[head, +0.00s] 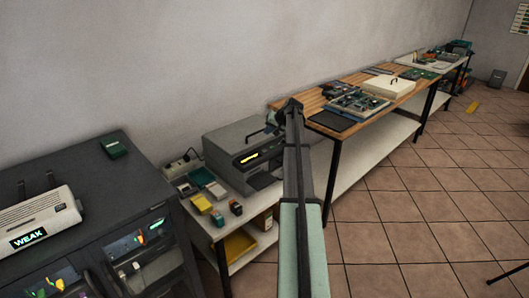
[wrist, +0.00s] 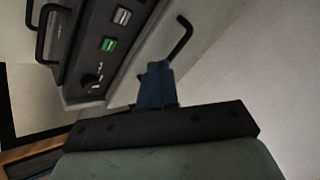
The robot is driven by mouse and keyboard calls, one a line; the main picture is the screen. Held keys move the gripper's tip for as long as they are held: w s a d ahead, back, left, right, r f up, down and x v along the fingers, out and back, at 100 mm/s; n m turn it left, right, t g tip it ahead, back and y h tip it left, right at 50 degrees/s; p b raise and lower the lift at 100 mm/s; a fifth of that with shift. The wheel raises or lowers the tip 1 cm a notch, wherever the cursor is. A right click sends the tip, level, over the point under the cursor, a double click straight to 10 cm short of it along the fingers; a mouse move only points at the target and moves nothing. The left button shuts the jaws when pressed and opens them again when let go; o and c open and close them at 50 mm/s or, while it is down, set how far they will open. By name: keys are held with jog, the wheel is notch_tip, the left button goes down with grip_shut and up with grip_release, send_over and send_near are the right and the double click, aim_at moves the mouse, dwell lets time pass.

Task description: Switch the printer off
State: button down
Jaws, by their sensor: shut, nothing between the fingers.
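A grey machine that looks like the printer (head: 232,132) stands on the white bench in the head view, with a lit yellow display and a handle on top. My gripper (head: 291,104) shows dark at its right end, partly over it. In the wrist view my gripper's blue fingers (wrist: 155,72) are shut and empty. Beyond them is a dark panel with a green-lit switch (wrist: 108,44), a pale switch (wrist: 122,15) and a round knob or socket (wrist: 90,78). The fingers appear apart from the switches. I cannot tell for certain which machine this panel belongs to.
A black bent handle (wrist: 181,40) rises close to my fingers. A power strip (head: 180,165) and small boxes (head: 202,201) lie left of the machine. A wooden workbench (head: 287,101) with electronics stands behind right. A device reading WEAK (head: 38,220) sits on the dark cabinet.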

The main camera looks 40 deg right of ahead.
aim_at(266, 151)
jog(key=shift+w+a+r+n+t, duration=0.2)
jog(key=shift+w+r+n+t, duration=0.25)
jog(key=shift+w+n, duration=0.1)
jog(key=shift+f, duration=4.45)
jog(key=shift+f, duration=0.15)
jog(key=shift+f, duration=0.25)
